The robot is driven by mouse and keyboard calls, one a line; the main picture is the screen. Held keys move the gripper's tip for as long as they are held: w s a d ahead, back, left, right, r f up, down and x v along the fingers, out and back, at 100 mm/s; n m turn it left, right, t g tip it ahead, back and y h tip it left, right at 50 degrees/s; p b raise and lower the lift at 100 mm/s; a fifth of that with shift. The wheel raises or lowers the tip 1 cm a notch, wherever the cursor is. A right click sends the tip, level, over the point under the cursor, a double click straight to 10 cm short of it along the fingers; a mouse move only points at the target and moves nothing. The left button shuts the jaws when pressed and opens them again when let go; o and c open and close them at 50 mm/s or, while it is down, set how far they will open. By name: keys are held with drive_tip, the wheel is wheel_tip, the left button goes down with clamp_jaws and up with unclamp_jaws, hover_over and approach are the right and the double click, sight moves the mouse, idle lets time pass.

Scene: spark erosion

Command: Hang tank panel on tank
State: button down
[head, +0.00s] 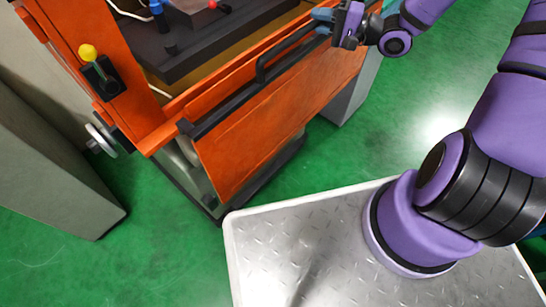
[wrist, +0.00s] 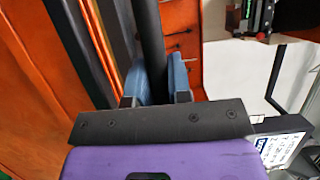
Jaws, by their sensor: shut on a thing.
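The tank panel (head: 265,125) is a wide orange plate with a black strip along its top edge and a black bar handle (head: 285,54). It stands along the front side of the orange tank (head: 130,75) in the head view. I cannot tell whether it is hooked on or held just off the tank. My gripper (head: 323,21) is at the far right end of the handle. In the wrist view its blue fingers (wrist: 158,82) are closed on either side of the black bar. The contact between panel and tank is hidden in the wrist view.
A black worktable (head: 185,50) with small fixtures fills the tank. A yellow-knobbed lever (head: 88,52) and a handwheel (head: 101,138) are at the tank's left corner. A grey cabinet (head: 50,165) stands at left. Green floor (head: 150,265) is clear in front.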

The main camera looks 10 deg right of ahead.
wheel_tip(320, 180, up, 30)
drive_tip(key=shift+r, duration=0.15)
idle(1.4)
idle(0.4)
